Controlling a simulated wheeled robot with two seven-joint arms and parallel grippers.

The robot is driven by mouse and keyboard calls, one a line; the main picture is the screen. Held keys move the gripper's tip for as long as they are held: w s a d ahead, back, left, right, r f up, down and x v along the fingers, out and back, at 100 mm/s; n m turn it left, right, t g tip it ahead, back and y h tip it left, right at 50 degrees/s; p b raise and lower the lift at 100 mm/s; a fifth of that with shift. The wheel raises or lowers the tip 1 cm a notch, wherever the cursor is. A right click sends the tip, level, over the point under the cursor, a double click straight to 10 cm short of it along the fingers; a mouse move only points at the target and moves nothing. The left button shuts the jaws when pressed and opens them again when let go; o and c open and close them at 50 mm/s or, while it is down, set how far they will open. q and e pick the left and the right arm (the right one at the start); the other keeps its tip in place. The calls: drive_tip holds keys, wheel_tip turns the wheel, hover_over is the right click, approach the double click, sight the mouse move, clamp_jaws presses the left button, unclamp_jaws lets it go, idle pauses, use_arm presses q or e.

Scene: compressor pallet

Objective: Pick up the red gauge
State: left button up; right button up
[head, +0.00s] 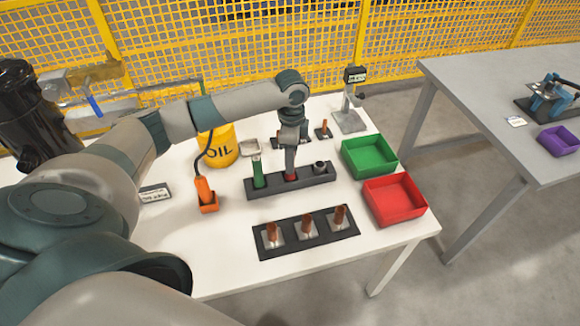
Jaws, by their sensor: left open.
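The red gauge (291,178) stands in the middle place of a dark rack on the white table. Only a small red part of it shows below my left gripper (290,169), and the rest is hidden. My left gripper points down right over the red gauge, with its fingers at or around its top. I cannot tell whether they touch it. A green gauge (258,172) stands in the same rack (276,187) to the left. A dark cylinder-shaped piece (320,167) is at the rack's right end. My right gripper is not in view.
A green bin (369,171) and a red bin (424,205) stand to the right. In front, a dark tray (263,247) holds several copper pieces. A yellow oil container (224,150) and an orange tool (203,188) are to the left. A test stand (350,121) is behind.

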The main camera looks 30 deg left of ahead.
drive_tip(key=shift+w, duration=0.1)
use_arm(q)
drive_tip(key=shift+f, duration=0.15)
drive_tip(key=shift+f+p, duration=0.25)
drive_tip(key=shift+p, duration=0.05)
wheel_tip(320, 180, down, 3)
drive_tip(key=shift+a+f+p, duration=0.1)
drive_tip(key=shift+p, duration=0.45)
drive_tip(key=shift+f, duration=0.6)
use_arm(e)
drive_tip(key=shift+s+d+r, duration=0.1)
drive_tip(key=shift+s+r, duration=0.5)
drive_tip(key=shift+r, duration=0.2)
use_arm(q)
clamp_jaws()
